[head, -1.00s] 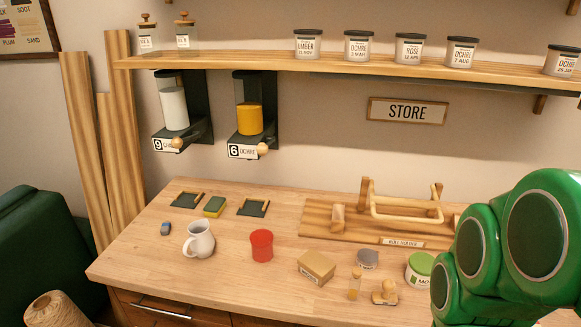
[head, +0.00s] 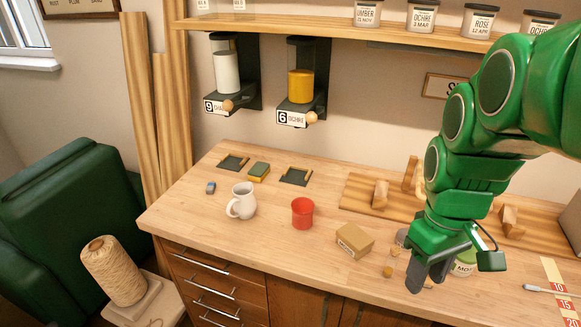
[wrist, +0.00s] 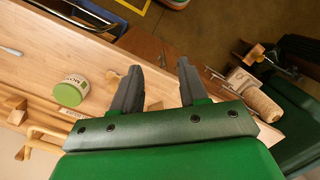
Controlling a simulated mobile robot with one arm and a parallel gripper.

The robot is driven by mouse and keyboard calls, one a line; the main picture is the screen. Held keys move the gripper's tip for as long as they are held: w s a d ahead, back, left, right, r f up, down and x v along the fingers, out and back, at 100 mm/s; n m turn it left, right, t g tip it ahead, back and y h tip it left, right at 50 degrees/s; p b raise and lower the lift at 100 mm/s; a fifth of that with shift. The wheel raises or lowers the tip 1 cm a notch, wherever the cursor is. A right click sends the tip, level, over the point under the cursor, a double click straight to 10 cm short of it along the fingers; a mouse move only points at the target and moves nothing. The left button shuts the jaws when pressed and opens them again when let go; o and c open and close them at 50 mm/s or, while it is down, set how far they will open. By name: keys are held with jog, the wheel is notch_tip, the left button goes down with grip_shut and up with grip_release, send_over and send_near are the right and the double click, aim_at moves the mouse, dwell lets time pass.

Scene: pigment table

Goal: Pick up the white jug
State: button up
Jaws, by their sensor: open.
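The white jug (head: 241,201) stands upright on the wooden table, left of the red cup (head: 302,213), with its handle toward the lower left in the head view. My gripper (head: 428,283) is at the right over the table's front part, well apart from the jug. In the wrist view my gripper (wrist: 160,85) shows two dark fingers spread apart with nothing between them. The jug is not visible in the wrist view.
A sponge (head: 259,171) lies behind the jug. Dispensers (head: 302,80) hang above the table. Bare tabletop surrounds the jug.

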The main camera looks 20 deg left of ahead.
jog(key=w+a+n, duration=0.6)
jog(key=w+a, duration=0.2)
jog(key=w, duration=0.1)
jog(key=n+t, duration=0.1)
jog(key=n, duration=1.9)
send_over(230, 203)
notch_tip(230, 203, down, 8)
jog(key=shift+d+r, duration=0.15)
jog(key=shift+s+f, duration=0.1)
jog(key=shift+f, duration=3.6)
grip_shut()
jog(key=shift+a, duration=0.2)
